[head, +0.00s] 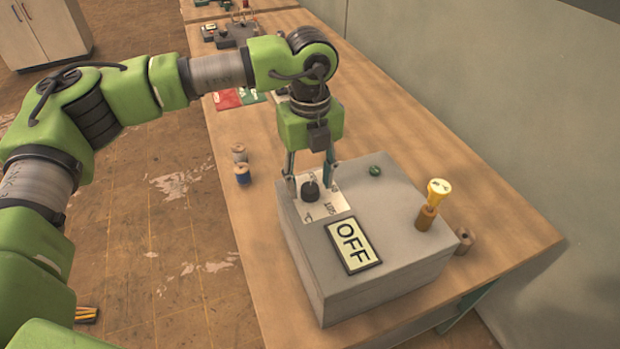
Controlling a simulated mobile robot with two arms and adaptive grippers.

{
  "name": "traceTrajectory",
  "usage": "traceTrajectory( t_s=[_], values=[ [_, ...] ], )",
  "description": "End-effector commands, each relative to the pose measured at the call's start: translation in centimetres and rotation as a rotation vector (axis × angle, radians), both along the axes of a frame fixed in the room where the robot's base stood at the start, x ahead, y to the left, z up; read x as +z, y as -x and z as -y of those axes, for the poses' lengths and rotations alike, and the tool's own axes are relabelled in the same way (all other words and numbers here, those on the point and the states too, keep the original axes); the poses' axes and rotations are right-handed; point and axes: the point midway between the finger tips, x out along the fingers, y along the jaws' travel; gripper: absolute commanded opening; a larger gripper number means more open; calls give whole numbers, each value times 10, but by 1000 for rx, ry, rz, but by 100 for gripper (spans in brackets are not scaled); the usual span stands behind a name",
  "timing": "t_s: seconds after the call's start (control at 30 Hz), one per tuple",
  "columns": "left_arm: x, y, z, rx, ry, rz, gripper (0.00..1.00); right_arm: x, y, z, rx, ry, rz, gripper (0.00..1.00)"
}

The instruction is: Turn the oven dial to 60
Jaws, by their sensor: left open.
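The oven is a grey box (393,272) on the wooden table. Its black dial (310,191) stands on a white printed plate (333,206) on the box's top, near the left edge. The scale marks are too small to read. I cannot tell whether the fingers touch the dial. My right gripper is not in view.
Spools (242,174) stand at the table's left edge. Red and green items (228,99) lie behind my left arm.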

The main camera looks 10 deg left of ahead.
Motion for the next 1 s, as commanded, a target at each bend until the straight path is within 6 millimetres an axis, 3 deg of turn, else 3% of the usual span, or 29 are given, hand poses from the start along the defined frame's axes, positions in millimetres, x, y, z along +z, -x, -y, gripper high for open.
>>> traceTrajectory(
  t_s=[0.13, 0.43, 0.6, 1.0],
  values=[
    [-10, 0, 0, 0, 1, -2, 43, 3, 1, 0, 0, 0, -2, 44],
    [-12, 0, 0, 0, 1, -1, 43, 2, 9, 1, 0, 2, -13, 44],
    [-12, 0, 0, 0, 1, 0, 5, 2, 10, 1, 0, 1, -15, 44],
    [-14, 0, 0, -50, 2, 0, 5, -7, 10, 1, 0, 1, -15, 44]
  ],
)
